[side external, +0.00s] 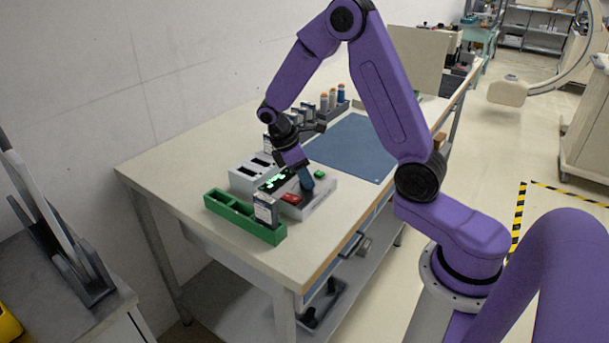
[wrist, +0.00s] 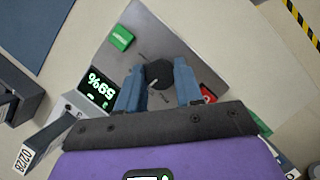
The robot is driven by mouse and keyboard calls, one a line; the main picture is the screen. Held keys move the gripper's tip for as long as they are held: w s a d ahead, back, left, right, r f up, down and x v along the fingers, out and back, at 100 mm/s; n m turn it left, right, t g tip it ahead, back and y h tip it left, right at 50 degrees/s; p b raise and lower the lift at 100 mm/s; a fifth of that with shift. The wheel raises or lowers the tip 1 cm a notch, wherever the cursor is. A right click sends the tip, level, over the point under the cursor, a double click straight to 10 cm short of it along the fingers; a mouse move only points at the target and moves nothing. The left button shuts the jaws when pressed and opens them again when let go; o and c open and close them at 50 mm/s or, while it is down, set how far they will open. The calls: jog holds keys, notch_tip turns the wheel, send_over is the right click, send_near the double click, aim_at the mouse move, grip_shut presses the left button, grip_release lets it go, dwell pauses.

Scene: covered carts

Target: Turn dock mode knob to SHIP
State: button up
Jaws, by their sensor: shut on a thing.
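The dark round dock mode knob (wrist: 158,73) sits on the grey dock panel (wrist: 178,35). A pale pointer line shows on its near edge in the wrist view. The small marks around it are too small to read. My gripper (wrist: 159,82) has its blue fingers shut on the knob, one on each side. In the side view my gripper (side external: 306,183) points down at the panel and hides the knob.
A green tray (side external: 225,210) with a small labelled box (side external: 265,209) stands in front of the panel. A grey slotted block (side external: 244,181) is beside it. Several bottles stand behind. A blue mat (side external: 352,147) lies clear on the table.

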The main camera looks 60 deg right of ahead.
jog(key=m+y, duration=0.1)
jog(key=m, duration=0.2)
jog(key=shift+d+m+g, duration=0.1)
jog(key=shift+m+g, duration=0.3)
jog(key=shift+w+m+g+y, duration=0.15)
jog(key=shift+m+y, duration=0.25)
jog(key=shift+m, duration=0.55)
jog(key=shift+s+m+g+y, duration=0.15)
jog(key=shift+m+y, duration=0.25)
jog(key=shift+m, duration=0.55)
jog(key=shift+w, duration=0.1)
jog(key=o, duration=1)
jog(key=shift+o, duration=0.2)
jog(key=shift+r, duration=0.1)
jog(key=v, duration=1.7)
jog(key=shift+r, duration=0.15)
jog(key=shift+d, duration=0.1)
